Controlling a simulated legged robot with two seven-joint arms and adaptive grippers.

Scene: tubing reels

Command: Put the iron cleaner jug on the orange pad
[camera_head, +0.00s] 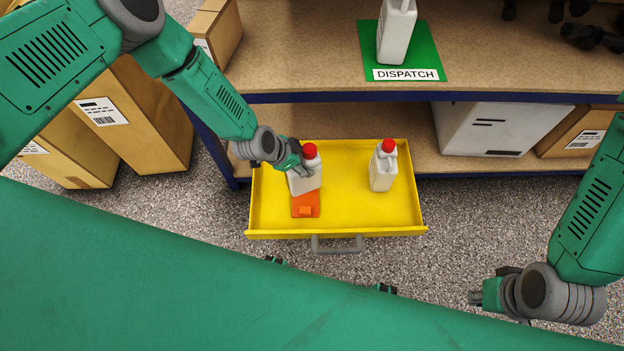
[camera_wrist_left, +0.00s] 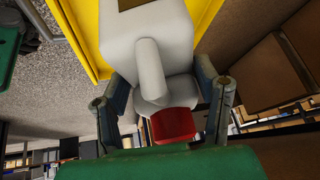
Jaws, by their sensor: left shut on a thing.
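A white jug with a red cap (camera_head: 305,179) is upright in the yellow drawer, at the back edge of the orange pad (camera_head: 306,203). I cannot tell if its base rests on the pad or is just above it. My left gripper (camera_head: 299,165) is shut on this jug near its neck; in the left wrist view the fingers sit on both sides of the jug (camera_wrist_left: 147,45). A second white jug with a red cap (camera_head: 383,168) stands in the right half of the drawer. No label naming the cleaner is readable. My right gripper (camera_head: 478,297) is far right, away from the drawer, its fingers unclear.
The yellow drawer (camera_head: 350,232) is pulled out, with a grey handle (camera_head: 337,245) in front. On the shelf above, another white jug (camera_head: 396,32) stands on a green DISPATCH mat (camera_head: 428,55). Cardboard boxes (camera_head: 135,115) stand at left. The drawer floor between the jugs is clear.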

